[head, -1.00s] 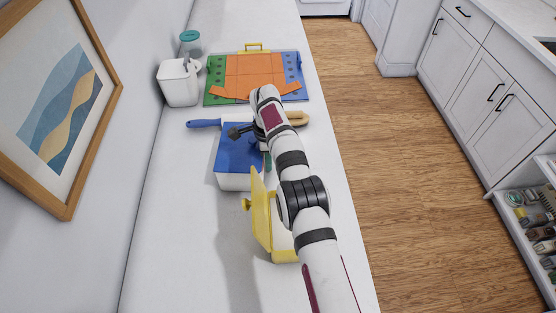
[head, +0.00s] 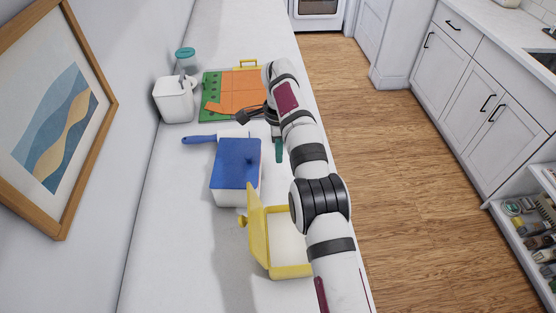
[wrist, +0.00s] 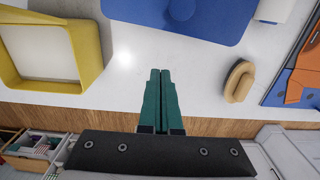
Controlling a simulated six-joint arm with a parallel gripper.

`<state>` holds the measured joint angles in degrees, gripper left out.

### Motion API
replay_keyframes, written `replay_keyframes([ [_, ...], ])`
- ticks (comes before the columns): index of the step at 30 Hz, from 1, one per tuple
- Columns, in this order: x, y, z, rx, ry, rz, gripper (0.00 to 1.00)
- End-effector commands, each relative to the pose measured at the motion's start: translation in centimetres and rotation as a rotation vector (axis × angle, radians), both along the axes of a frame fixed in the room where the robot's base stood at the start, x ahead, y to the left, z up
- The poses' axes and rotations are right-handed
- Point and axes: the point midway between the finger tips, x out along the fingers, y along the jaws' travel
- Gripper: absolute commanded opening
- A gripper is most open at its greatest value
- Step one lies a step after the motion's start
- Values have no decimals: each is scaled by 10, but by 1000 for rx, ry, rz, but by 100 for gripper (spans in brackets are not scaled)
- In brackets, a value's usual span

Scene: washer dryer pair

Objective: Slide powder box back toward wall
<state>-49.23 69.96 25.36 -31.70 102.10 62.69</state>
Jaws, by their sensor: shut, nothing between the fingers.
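I cannot tell by a label which is the powder box. My gripper (head: 279,155) has teal fingers, shut and empty, beside the right side of the blue-lidded box. In the wrist view the fingertips (wrist: 160,72) point toward that box with a gap between.
The wall (head: 130,90) is at the left, with bare counter (head: 175,210) before it. A blue-handled tool (head: 199,139) lies behind the blue-lidded box. A white canister (head: 174,100) and an orange-green mat (head: 236,92) are farther back. A wooden-handled item (wrist: 238,80) lies near my fingers.

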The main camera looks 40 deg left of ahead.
Motion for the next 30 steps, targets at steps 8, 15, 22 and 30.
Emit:
replay_keyframes([
  [8,-2,2,6,-1,-20,43,20],
  [15,-48,21,83,-28,-295,680,63],
  [22,-109,17,131,-52,-518,1235,66],
  [30,-123,14,136,-56,-564,1352,66],
])
